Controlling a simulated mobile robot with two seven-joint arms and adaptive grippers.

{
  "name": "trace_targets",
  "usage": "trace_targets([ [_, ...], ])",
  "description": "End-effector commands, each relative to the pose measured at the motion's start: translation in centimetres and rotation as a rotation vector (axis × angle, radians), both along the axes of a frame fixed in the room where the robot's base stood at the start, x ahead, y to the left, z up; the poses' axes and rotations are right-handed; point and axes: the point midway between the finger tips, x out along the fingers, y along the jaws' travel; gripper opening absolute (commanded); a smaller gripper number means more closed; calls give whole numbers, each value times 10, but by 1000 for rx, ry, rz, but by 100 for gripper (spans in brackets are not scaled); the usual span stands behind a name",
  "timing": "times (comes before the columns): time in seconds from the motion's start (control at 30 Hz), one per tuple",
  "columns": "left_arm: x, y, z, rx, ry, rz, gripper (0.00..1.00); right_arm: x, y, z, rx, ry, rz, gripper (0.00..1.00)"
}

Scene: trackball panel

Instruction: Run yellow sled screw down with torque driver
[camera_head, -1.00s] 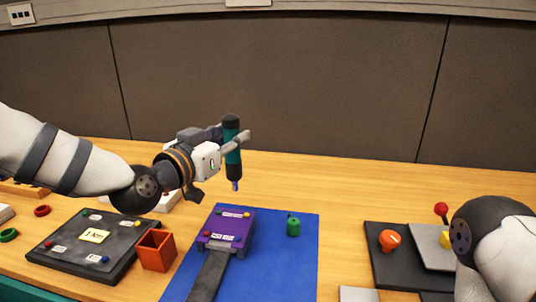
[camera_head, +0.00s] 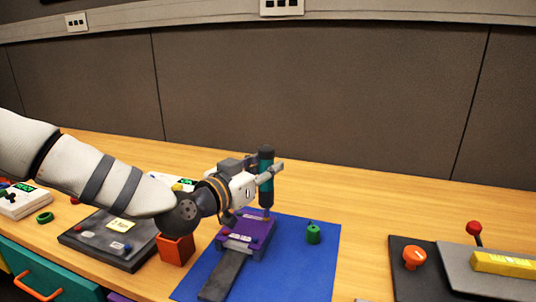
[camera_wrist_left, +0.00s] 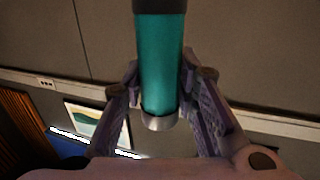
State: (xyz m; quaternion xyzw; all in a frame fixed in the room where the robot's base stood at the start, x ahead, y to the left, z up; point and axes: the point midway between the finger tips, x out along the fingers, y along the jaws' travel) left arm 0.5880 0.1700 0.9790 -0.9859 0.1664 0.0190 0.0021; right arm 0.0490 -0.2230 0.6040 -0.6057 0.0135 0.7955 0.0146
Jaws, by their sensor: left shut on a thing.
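My left gripper (camera_head: 266,174) is shut on the torque driver (camera_head: 266,160), which has a teal body and dark ends. The driver stands upright, its tip down at the far right corner of the purple sled (camera_head: 257,232). The yellow screw's place is at that corner; the screw is too small and too covered by the tip to make out, and I cannot tell if they touch. In the left wrist view the teal driver body (camera_wrist_left: 160,65) sits between both fingers. My right gripper is out of view.
The sled stands on a blue mat (camera_head: 310,265) with a dark track in front. A green knobbed piece (camera_head: 313,234) stands to the right. An orange box (camera_head: 176,250) and dark panel (camera_head: 80,240) are left. A panel with an orange knob (camera_head: 414,258) is right.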

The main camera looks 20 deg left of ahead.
Motion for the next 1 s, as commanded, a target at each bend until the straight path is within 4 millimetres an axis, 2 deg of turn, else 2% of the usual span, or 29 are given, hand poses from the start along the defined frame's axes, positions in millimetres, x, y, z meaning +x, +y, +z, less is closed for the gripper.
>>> trace_targets([
  [1.0, 0, 0, 1, -2, -11, 0, 0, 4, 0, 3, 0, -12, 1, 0],
])
